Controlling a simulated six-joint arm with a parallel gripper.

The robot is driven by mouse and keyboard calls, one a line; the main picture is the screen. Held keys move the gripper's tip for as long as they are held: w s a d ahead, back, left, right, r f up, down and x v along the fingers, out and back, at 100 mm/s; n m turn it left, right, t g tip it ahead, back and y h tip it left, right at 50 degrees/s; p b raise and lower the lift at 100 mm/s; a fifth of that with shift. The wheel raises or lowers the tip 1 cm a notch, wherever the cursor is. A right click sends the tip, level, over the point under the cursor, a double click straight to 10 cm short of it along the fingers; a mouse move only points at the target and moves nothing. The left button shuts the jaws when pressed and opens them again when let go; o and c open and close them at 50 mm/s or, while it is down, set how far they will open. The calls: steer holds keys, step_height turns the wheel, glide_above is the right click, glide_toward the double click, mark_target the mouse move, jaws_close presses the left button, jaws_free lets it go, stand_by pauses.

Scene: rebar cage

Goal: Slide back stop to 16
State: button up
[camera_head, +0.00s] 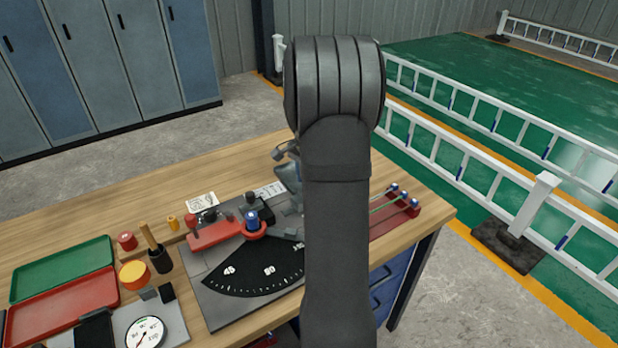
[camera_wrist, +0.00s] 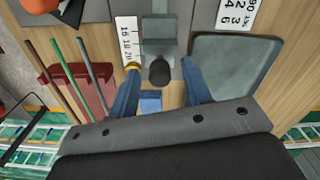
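The back stop (camera_wrist: 158,32), a grey block with a round dark knob (camera_wrist: 159,71), shows at the top middle of the wrist view. A white number scale (camera_wrist: 127,42) with 10, 15 and 20 lies along its left side; I cannot read the exact setting. My gripper (camera_wrist: 160,66) is open, with one blue finger on each side of the knob. Gaps show between knob and fingers, so nothing looks gripped.
The bender's black angle dial (camera_head: 255,270) and red lever (camera_head: 215,234) lie left of my arm. A red rack (camera_wrist: 84,82) holds thin rods left of the fingers. A grey plate (camera_wrist: 235,62) stands close right of them. Trays (camera_head: 62,268) lie at far left.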

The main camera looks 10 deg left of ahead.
step_height(320, 180, up, 18)
steer(key=shift+f, duration=0.25)
stand_by(0.3)
step_height(320, 180, down, 18)
steer(key=shift+d+r, duration=0.1)
steer(key=shift+r, duration=0.15)
steer(key=shift+w+d, duration=0.3)
steer(key=shift+w, duration=0.1)
stand_by(0.3)
